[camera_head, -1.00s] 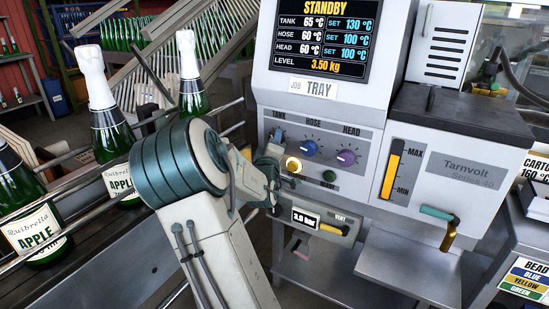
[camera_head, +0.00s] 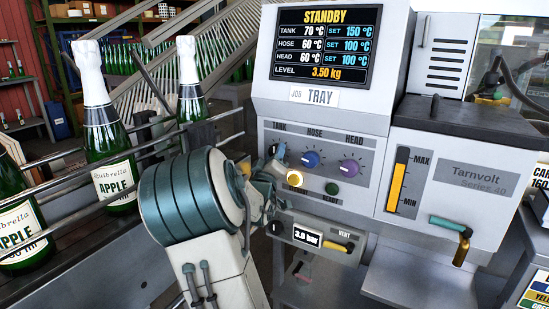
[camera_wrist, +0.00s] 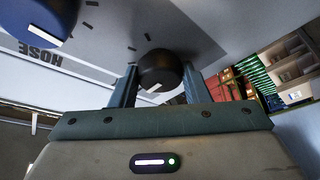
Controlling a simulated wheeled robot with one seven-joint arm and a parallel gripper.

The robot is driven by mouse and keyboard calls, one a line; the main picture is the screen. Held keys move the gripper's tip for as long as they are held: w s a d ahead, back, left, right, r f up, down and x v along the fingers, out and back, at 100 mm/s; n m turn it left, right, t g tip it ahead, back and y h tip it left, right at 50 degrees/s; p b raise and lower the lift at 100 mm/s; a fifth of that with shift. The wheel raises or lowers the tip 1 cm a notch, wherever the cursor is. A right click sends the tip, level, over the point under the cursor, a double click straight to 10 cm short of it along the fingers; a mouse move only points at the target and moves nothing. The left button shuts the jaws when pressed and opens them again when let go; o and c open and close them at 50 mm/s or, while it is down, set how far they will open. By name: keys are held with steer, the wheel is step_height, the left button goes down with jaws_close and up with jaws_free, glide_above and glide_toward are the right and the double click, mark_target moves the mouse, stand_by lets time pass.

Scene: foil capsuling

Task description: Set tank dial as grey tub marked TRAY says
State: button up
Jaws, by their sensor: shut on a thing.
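The tank dial (camera_wrist: 158,68), a dark round knob with a white pointer mark, sits between my gripper's (camera_wrist: 160,82) two fingers in the wrist view. My gripper is shut on it. In the head view, my gripper (camera_head: 271,168) is at the dial row's left end and mostly hides the knob under TANK. The screen (camera_head: 325,46) reads STANDBY, TANK 70 °C SET 150 °C, HOSE 60 °C SET 100 °C, HEAD 60 °C SET 100 °C. I see no grey tub.
The blue hose dial (camera_head: 310,159) and purple head dial (camera_head: 349,168) stand right of the tank dial. A lit yellow button (camera_head: 295,178) and green button (camera_head: 332,188) are below. A vent lever (camera_head: 338,247) sits lower. Bottles (camera_head: 103,130) stand behind rails at left.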

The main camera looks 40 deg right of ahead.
steer(key=o, duration=1)
steer(key=p+v, duration=0.1)
steer(key=v, duration=1.3)
